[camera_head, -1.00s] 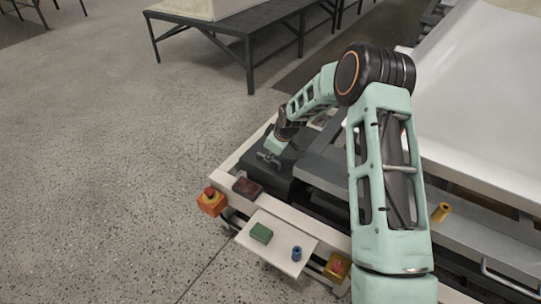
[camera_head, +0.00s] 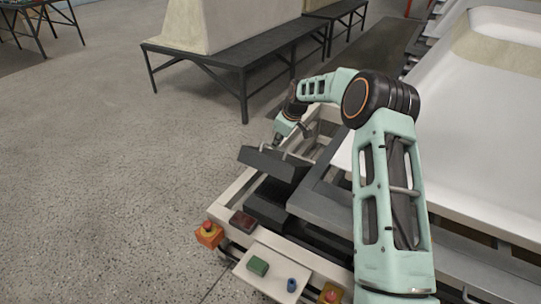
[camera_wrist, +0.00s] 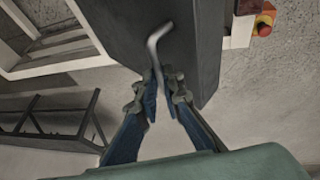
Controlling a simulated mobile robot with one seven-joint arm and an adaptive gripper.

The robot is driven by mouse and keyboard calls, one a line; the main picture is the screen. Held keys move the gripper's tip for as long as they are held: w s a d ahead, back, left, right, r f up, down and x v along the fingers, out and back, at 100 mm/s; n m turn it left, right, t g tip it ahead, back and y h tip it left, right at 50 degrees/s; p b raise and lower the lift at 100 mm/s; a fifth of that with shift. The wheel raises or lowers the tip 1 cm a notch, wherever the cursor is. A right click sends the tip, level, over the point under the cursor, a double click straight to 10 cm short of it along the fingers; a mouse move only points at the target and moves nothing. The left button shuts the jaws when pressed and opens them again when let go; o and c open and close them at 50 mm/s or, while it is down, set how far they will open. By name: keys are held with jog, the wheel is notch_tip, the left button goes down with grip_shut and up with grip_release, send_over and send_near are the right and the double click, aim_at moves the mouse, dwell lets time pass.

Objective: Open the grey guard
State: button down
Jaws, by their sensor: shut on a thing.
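The grey guard (camera_head: 272,164) is a dark slab-like lid at the left end of the machine frame. It is tilted up, with a gap between it and the dark body (camera_head: 266,206) below. A bent metal handle stands on its top face. In the wrist view the guard (camera_wrist: 195,40) fills the top middle and the handle (camera_wrist: 154,45) runs down between the fingers. My gripper (camera_head: 280,146) is shut on the handle, and its fingertips also show in the wrist view (camera_wrist: 160,82).
A dark red block (camera_head: 242,221) lies on the frame. Red-topped orange buttons (camera_head: 208,234) sit at the front corner and beside a pale shelf holding a green block (camera_head: 258,266) and a blue cylinder (camera_head: 291,285). A black table (camera_head: 235,70) stands behind.

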jog(key=w+d+r+p, duration=0.3)
jog(key=w+d, duration=0.2)
jog(key=w, duration=0.1)
jog(key=shift+d+r+p, duration=0.15)
jog(key=shift+r+p, duration=0.15)
jog(key=shift+r, duration=0.05)
jog(key=shift+w, duration=0.1)
dwell(0.4)
jog(key=c, duration=2.4)
grip_release()
jog(key=shift+f, duration=0.15)
jog(key=shift+o, duration=1.1)
jog(key=shift+w+f, duration=0.4)
jog(key=shift+f, duration=0.1)
jog(key=shift+o, duration=0.7)
jog(key=shift+a+r, duration=0.2)
jog(key=shift+r, duration=0.3)
jog(key=v, duration=1.2)
